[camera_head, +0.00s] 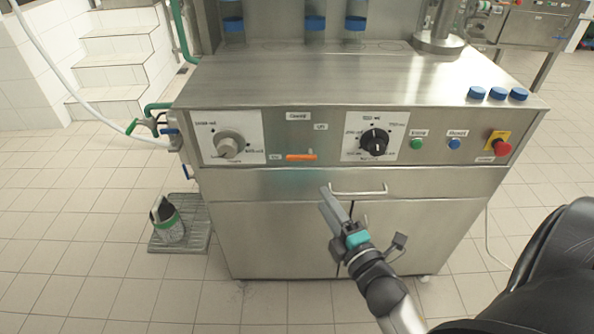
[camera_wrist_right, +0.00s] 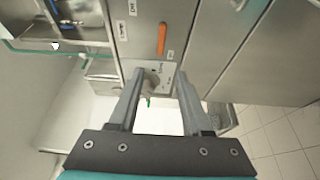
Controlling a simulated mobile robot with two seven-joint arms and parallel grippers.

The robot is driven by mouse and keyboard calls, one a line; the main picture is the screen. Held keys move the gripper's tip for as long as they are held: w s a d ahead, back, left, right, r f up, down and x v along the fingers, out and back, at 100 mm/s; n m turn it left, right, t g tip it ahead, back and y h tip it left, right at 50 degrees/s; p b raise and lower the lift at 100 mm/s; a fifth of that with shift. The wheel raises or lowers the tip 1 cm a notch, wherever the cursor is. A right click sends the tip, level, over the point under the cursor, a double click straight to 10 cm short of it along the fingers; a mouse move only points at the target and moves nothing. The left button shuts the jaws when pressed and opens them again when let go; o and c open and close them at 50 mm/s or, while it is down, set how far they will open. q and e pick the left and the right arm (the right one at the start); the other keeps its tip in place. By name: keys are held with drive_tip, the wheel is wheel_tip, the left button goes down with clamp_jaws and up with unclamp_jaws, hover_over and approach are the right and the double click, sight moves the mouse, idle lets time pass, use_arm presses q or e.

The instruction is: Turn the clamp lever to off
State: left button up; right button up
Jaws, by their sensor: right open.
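The orange clamp lever (camera_head: 300,157) lies roughly horizontal on the front panel of the steel machine (camera_head: 275,185), with small labels above it and to its left. It also shows in the right wrist view (camera_wrist_right: 161,38), beyond the fingertips and near the top. My right gripper (camera_head: 327,200) is in front of the drawer, below and slightly right of the lever, and apart from it. Its two fingers stand open and empty in the wrist view (camera_wrist_right: 157,85). My left gripper is not in view.
A grey knob (camera_head: 228,146) sits left of the lever and a black knob (camera_head: 374,142) right of it. Green and blue buttons and a red emergency stop (camera_head: 502,147) are further right. A drawer handle (camera_head: 358,190) sticks out near my right gripper. Blue caps (camera_head: 498,93) lie on top.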

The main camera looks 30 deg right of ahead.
approach(296, 159)
drive_tip(key=w, duration=0.2)
drive_tip(key=w+b, duration=0.1)
drive_tip(key=w, duration=0.2)
drive_tip(key=w+d+b, duration=0.1)
drive_tip(key=w, duration=0.1)
drive_tip(key=shift+w+d+f, duration=0.1)
drive_tip(key=shift+w+d, duration=0.05)
drive_tip(key=shift+w, duration=0.25)
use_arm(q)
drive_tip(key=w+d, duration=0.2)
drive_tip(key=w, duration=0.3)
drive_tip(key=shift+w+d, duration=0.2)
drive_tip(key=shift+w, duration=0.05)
use_arm(e)
drive_tip(key=shift+w+d, duration=0.1)
drive_tip(key=shift+w, duration=0.5)
clamp_jaws()
